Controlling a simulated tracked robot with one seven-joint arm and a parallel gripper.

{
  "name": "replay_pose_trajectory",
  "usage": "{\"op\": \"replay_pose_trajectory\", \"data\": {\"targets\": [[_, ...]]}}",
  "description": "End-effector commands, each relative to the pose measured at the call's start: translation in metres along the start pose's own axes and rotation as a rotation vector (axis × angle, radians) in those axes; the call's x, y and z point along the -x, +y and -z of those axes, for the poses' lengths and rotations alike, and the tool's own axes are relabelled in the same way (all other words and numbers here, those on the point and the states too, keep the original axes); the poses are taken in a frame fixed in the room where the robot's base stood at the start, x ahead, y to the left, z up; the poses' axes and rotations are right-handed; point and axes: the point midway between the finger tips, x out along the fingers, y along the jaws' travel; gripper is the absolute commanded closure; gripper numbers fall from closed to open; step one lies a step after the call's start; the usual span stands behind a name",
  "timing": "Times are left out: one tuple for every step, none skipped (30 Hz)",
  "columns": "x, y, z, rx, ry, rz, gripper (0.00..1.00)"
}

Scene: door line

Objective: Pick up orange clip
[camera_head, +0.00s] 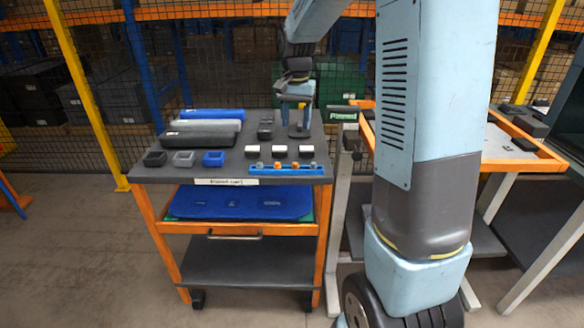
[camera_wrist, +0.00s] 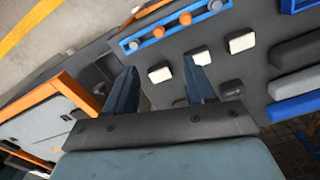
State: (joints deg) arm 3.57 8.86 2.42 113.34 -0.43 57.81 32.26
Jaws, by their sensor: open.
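Two orange clips sit on a blue strip (camera_head: 287,170) along the front right edge of the cart top. One orange clip (camera_head: 277,165) is left of the other orange clip (camera_head: 295,165) in the head view. The clips also show in the wrist view, one at the middle (camera_wrist: 158,32) and one beside it (camera_wrist: 185,18). Grey-blue round pieces share the strip. My gripper (camera_head: 299,122) is above the back right of the cart top, behind the strip. In the wrist view my gripper (camera_wrist: 158,65) is open, fingers apart, with nothing seen held; the clips lie beyond the fingertips.
Three white-topped blocks (camera_head: 279,152) stand between my gripper and the strip. Small bins (camera_head: 184,158) and long blue and grey rolls (camera_head: 206,127) occupy the left of the cart. A second orange-framed table (camera_head: 508,148) stands at right. A mesh fence is behind.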

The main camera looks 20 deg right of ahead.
Motion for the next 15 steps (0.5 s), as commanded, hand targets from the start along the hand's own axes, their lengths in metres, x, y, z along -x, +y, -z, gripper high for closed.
{"op": "replay_pose_trajectory", "data": {"targets": [[-0.007,0.000,0.000,-0.001,-0.002,-0.001,0.46],[-0.011,0.000,0.000,-0.001,-0.003,-0.002,0.46],[-0.018,0.000,-0.001,-0.001,-0.004,-0.002,0.46],[-0.023,0.000,-0.001,-0.001,-0.003,-0.002,0.46],[-0.028,0.001,-0.001,0.000,-0.004,-0.002,0.46],[-0.035,0.000,-0.001,0.000,-0.004,-0.002,0.46],[-0.041,0.000,-0.001,0.000,-0.004,-0.002,0.46],[-0.046,0.000,-0.001,0.000,-0.004,-0.002,0.46],[-0.052,0.000,-0.001,0.000,-0.003,-0.002,0.46],[-0.057,0.000,-0.001,0.000,-0.003,-0.002,0.46],[-0.061,0.000,-0.001,0.000,-0.003,-0.001,0.46],[-0.067,0.000,-0.001,0.001,-0.003,-0.002,0.46],[-0.070,0.000,-0.001,0.001,-0.003,-0.002,0.46],[-0.073,0.000,-0.001,0.001,-0.002,-0.001,0.46],[-0.076,0.000,-0.001,0.001,-0.001,-0.001,0.46]]}}
